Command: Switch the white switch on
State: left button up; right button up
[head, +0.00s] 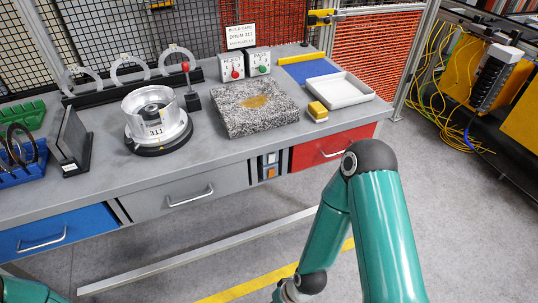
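A small dark switch panel (261,167) is set in the front of the workbench, between the grey drawer and the red drawer. The white switch (270,158) is in its upper part, with an orange switch (270,172) below it. The white switch is too small to tell whether it is on or off. My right arm rises at the right, its elbow near the red drawer, and bends back down to the bottom edge. A bit of my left arm shows in the bottom left corner. Neither gripper is in view.
On the workbench (215,160) stand a metal drum (153,112), a granite block (240,122), a white tray (350,92), a yellow-lidded box (318,110) and two button boxes (257,62). Drawer handles (190,197) stick out in front. The floor before the switch panel is clear.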

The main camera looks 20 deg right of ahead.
aim_at(271, 159)
jog(key=z, duration=0.05)
jog(key=k, duration=1.1)
jog(key=z, duration=0.5)
jog(key=i, duration=1)
jog(key=u, duration=0.05)
